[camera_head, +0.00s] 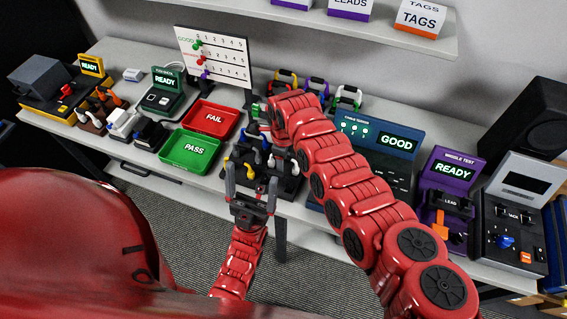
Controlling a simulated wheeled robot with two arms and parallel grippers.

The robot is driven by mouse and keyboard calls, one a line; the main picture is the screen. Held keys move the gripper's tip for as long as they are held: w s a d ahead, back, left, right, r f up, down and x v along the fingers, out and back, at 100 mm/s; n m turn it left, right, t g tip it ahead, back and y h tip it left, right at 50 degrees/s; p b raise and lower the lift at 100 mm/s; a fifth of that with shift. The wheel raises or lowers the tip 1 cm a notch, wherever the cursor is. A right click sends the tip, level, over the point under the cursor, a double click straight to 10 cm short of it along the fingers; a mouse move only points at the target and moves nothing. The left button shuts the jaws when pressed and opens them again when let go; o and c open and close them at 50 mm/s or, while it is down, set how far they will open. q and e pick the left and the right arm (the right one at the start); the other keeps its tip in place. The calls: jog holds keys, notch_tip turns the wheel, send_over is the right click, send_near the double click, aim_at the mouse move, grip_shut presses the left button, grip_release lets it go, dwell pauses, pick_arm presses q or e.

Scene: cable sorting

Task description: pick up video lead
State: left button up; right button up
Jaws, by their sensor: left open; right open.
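Several short leads with yellow, white and blue plugs stand in a black rack (290,185) at the front middle of the bench. I cannot tell which one is the video lead. My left gripper (251,180) is open and empty, its fingers pointing up in front of the rack's left side. My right arm reaches across the bench from the lower right. Its gripper (256,106) is behind the rack, near the red tray, and is mostly hidden by my arm's end. I see nothing clearly held in it.
A red FAIL tray (208,107) and green PASS tray (178,149) lie left of the rack. A GOOD tester (378,137) and purple READY tester (437,172) stand right. Coloured carriers (348,98) stand behind my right arm. A tally board (215,58) stands at the back.

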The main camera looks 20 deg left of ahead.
grip_shut()
jog(key=shift+r, duration=0.2)
dwell(0.3)
jog(key=shift+r+b, duration=0.35)
jog(key=shift+r, duration=0.55)
notch_tip(320, 180, up, 5)
jog(key=b, duration=0.2)
jog(key=shift+a+r+b, duration=0.1)
jog(key=shift+r+b, duration=0.05)
jog(key=shift+b, duration=0.2)
notch_tip(320, 180, up, 3)
jog(key=shift+r+p, duration=0.15)
jog(key=shift+p, duration=0.2)
jog(key=shift+r+p, duration=1.2)
jog(key=shift+p, duration=0.2)
